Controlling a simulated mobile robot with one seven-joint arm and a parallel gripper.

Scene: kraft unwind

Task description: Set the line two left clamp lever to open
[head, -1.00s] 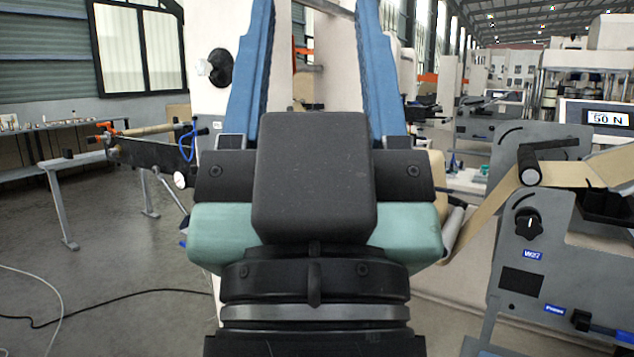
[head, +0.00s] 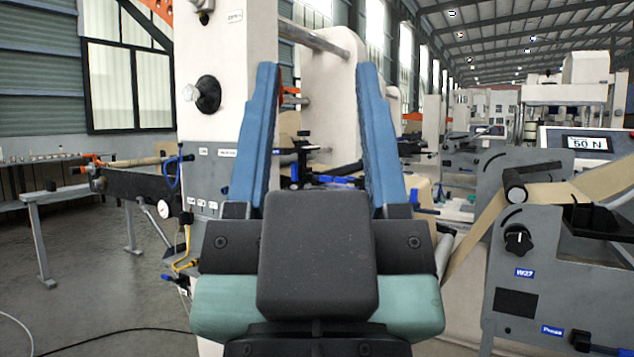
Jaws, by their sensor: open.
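My gripper (head: 317,72) fills the middle of the head view, its two long blue fingers pointing up and away, wide apart with nothing between them. Through the gap, farther off, a black mechanism with small blue levers (head: 338,181) shows on a pale machine. Another blue lever (head: 424,210) shows just right of the right finger, partly hidden by it. I cannot tell which of these, if any, is the line two left clamp lever, nor how it is set. The fingers appear apart from all of them.
A pale column with a black knob (head: 208,94) stands left of the gripper. A grey unwind frame marked W27 (head: 524,240) with a kraft web (head: 478,232) stands close on the right. A bench (head: 40,205) is at the far left. The floor at left is mostly open.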

